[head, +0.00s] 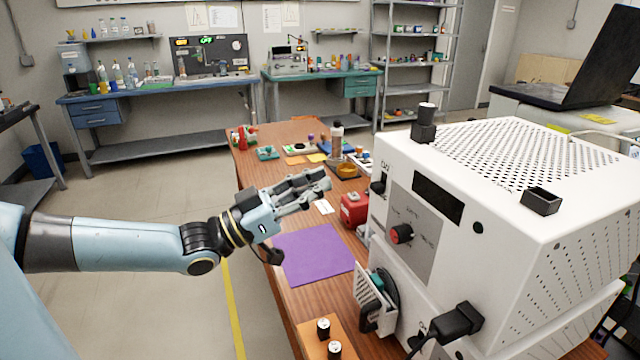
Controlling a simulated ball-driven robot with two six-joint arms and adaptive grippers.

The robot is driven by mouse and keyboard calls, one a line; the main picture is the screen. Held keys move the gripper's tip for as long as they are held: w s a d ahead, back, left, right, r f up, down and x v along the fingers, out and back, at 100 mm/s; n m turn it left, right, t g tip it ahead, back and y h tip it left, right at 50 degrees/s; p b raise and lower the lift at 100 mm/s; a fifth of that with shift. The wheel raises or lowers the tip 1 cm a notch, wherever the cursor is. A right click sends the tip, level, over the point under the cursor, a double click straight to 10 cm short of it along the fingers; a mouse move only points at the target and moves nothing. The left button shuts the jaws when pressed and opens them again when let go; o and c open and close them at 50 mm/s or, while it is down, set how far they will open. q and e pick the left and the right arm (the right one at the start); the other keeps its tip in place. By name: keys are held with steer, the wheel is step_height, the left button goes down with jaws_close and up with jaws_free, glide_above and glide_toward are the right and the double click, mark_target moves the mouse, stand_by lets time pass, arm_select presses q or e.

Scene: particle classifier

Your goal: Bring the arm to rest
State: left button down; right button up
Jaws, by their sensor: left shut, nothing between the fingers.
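My left arm comes in from the left in the head view, light blue with dark joints. Its gripper (318,184) is shut and empty, held above the wooden table near the far edge of a purple mat (312,254). The fingers point right, toward the white machine. My right gripper is not in view.
A red box (354,209) stands on the table beside the machine. Farther back are a bottle (336,140) and small coloured items. Two small black-and-white cylinders (323,328) stand on an orange block at the near edge. A laptop (590,70) sits behind the machine. Floor left of the table is clear.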

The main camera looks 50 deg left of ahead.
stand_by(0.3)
arm_select(q)
steer(key=s+a+f+n+g+y+b, duration=0.1)
steer(key=s+f+g+y+b, duration=0.2)
steer(key=f, duration=1.1)
steer(key=s+a+f+n+g+y+b, duration=0.15)
steer(key=s+f+g, duration=0.25)
steer(key=f, duration=1)
steer(key=s+a+f+n+g+y+b, duration=0.1)
steer(key=s+f+g+y+b, duration=0.2)
steer(key=f, duration=1.1)
steer(key=s+d+f+g+b, duration=0.2)
steer(key=s+d+f+g, duration=0.3)
steer(key=s+f, duration=0.6)
steer(key=s+d+f+g+b, duration=0.3)
steer(key=s+d+f+g, duration=0.2)
steer(key=s+d+f, duration=0.4)
steer(key=s+f, duration=0.3)
steer(key=s, duration=0.2)
steer(key=shift+s+d+m+h+b, duration=0.25)
steer(key=shift+d+m+h+b, duration=0.05)
steer(key=shift+m+h+b, duration=0.05)
